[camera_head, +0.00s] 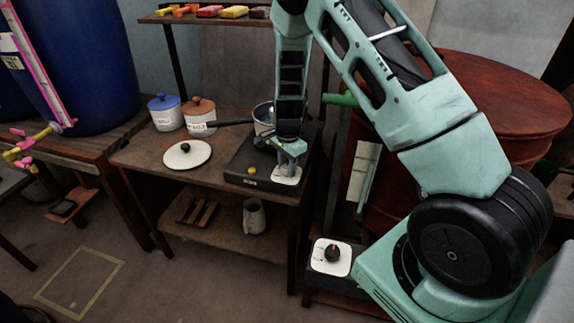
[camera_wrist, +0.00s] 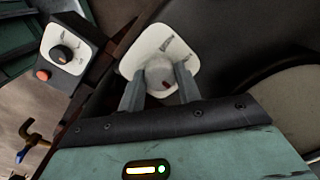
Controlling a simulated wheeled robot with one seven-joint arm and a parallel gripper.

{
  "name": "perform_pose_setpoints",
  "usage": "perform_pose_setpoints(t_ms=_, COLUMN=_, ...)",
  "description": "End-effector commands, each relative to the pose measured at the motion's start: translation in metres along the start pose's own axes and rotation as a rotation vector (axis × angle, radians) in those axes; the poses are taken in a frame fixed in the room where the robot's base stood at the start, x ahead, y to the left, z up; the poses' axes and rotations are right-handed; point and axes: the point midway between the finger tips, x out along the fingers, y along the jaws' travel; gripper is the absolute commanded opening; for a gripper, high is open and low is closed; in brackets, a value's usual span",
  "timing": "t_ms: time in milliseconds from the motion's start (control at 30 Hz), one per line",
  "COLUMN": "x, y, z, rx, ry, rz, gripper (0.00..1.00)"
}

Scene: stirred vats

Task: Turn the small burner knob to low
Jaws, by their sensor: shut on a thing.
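The small burner (camera_head: 240,168) is a dark box on the wooden table, with a pot (camera_head: 263,112) on it. Its grey knob (camera_wrist: 160,74) sits on a white dial plate (camera_wrist: 150,46), which also shows at the burner's front right corner in the head view (camera_head: 287,177). The plate carries dark markings too small to read. My gripper (camera_wrist: 160,84) is shut on the knob, one finger on each side. In the head view my gripper (camera_head: 289,158) comes down over the plate and hides the knob.
A second white dial plate with a black knob (camera_head: 332,253) stands lower, right of the table. A large red-brown vat (camera_head: 480,95) is at right.

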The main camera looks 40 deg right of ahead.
Motion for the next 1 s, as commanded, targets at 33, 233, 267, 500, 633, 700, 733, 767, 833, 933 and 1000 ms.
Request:
perform_pose_setpoints(t_ms=33, x=-0.0002, y=-0.0002, z=-0.0001, rx=-0.002, ry=0.0, rz=-0.001, gripper=0.11)
perform_pose_setpoints(t_ms=233, x=-0.0002, y=-0.0002, z=-0.0003, rx=-0.041, ry=-0.001, rz=-0.001, gripper=0.11)
perform_pose_setpoints(t_ms=267, x=-0.0002, y=-0.0002, z=-0.0003, rx=-0.053, ry=-0.002, rz=-0.001, gripper=0.11)
perform_pose_setpoints(t_ms=500, x=-0.0001, y=-0.0003, z=-0.0007, rx=-0.208, ry=-0.007, rz=-0.001, gripper=0.11)
perform_pose_setpoints(t_ms=633, x=-0.0001, y=-0.0004, z=-0.0008, rx=-0.326, ry=-0.01, rz=-0.001, gripper=0.11)
perform_pose_setpoints(t_ms=700, x=-0.0001, y=-0.0004, z=-0.0011, rx=-0.391, ry=-0.013, rz=-0.001, gripper=0.11)
perform_pose_setpoints(t_ms=733, x=-0.0001, y=-0.0003, z=-0.0014, rx=-0.42, ry=-0.013, rz=-0.001, gripper=0.11)
perform_pose_setpoints(t_ms=767, x=-0.0001, y=-0.0004, z=-0.0013, rx=-0.448, ry=-0.014, rz=-0.001, gripper=0.11)
perform_pose_setpoints(t_ms=833, x=-0.0001, y=-0.0005, z=-0.0008, rx=-0.516, ry=-0.017, rz=-0.001, gripper=0.11)
perform_pose_setpoints(t_ms=933, x=-0.0002, y=-0.0004, z=-0.0014, rx=-0.609, ry=-0.02, rz=-0.001, gripper=0.11)
perform_pose_setpoints(t_ms=1000, x=-0.0002, y=-0.0005, z=-0.001, rx=-0.674, ry=-0.022, rz=-0.001, gripper=0.11)
